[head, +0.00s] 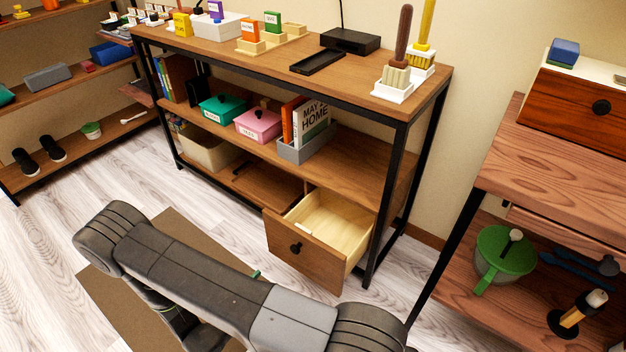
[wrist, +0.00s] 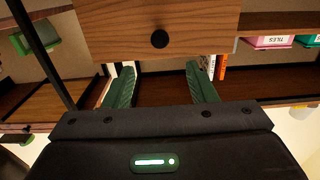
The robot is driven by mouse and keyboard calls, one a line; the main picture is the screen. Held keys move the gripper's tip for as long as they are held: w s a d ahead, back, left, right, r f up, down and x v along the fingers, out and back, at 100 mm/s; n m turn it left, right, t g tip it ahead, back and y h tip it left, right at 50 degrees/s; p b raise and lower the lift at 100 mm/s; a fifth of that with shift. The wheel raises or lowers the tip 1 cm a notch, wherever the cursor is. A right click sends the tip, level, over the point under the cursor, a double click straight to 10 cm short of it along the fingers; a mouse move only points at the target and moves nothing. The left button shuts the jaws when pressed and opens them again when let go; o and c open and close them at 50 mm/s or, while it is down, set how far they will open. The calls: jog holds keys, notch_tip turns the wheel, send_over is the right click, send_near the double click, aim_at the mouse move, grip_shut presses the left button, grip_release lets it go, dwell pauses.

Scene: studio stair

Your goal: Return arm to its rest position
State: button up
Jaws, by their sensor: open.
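My arm (head: 215,285) stretches across the lower front of the head view, bent, above the floor. My gripper (wrist: 160,68) shows in the wrist view with its two green fingers well apart and nothing between them. In the head view the gripper is almost wholly hidden behind the arm.
The shelf unit (head: 285,85) holds a green box (head: 221,109), a pink box (head: 258,125) and a grey bin with books (head: 303,150). A wooden cabinet (head: 555,170) with a green-lidded pot (head: 505,255) stands at right. Floor at left is free beside a brown mat (head: 125,305).

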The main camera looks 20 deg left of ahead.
aim_at(294, 252)
jog(key=b+x, duration=0.2)
jog(key=x, duration=1.1)
jog(key=shift+w, duration=0.1)
